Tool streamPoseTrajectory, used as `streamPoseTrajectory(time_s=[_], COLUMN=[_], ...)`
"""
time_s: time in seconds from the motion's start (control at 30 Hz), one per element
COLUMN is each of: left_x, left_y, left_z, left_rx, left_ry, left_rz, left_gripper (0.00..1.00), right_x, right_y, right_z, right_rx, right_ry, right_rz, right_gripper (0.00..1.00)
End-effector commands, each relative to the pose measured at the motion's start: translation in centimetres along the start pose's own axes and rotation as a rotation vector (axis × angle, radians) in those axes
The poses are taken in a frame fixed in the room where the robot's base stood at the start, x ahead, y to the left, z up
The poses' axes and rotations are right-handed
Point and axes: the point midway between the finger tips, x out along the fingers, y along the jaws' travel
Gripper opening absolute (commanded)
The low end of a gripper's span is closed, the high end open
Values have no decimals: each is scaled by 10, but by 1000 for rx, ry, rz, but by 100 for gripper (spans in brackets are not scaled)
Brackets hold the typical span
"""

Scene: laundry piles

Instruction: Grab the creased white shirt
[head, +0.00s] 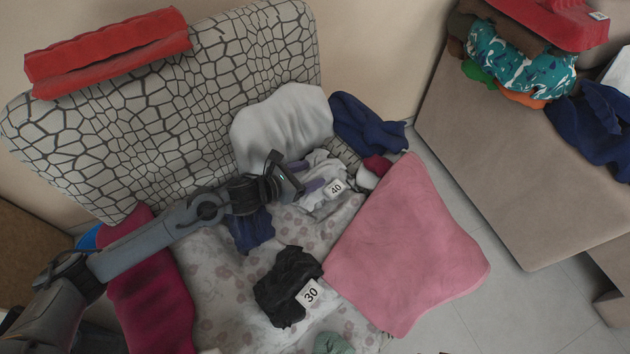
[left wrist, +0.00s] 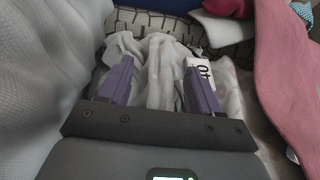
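The creased white shirt (head: 328,170) lies crumpled on the chair's seat, near the backrest, with a white tag marked 40 (head: 335,187) at its lower edge. My left gripper (head: 313,173) reaches it from the left. Its two purple fingers are apart. In the left wrist view, folds of the white shirt (left wrist: 160,75) show between the open fingers of the left gripper (left wrist: 158,67), and the tag is beside the right finger. I cannot tell whether the fingers touch the cloth. My right gripper is not in view.
A smooth white cushion (head: 285,125) stands behind the shirt. A pink cloth (head: 410,245) lies to the right, navy cloth (head: 368,125) behind. A black garment tagged 30 (head: 286,285) lies in front. A beige sofa (head: 520,160) with clothes stands at right.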

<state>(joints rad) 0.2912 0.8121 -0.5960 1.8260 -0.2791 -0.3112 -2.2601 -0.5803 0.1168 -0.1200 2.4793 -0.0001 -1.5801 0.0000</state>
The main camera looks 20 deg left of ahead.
Motion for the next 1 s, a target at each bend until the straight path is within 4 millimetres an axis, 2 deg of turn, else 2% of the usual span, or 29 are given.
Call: streamPoseTrajectory(time_s=[0.03, 0.07, 0.4, 0.77, 0.87, 1.0], left_x=[0, 0, 0, -1, -3, -11], left_y=[0, 0, 0, 0, 0, 0], left_z=[0, 0, 0, 2, 8, 26], left_rx=[0, 0, 0, 0, 0, 2], left_ry=[0, 0, 0, -3, -3, -5], left_rz=[0, 0, 0, 0, 0, 0], left_gripper=[56, 52, 0, 0, 0, 0], right_x=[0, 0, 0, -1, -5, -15], right_y=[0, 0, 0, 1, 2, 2], right_z=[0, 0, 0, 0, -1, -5], right_rx=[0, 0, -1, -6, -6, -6], right_ry=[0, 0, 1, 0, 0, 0], right_rz=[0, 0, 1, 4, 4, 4], right_gripper=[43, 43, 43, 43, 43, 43])
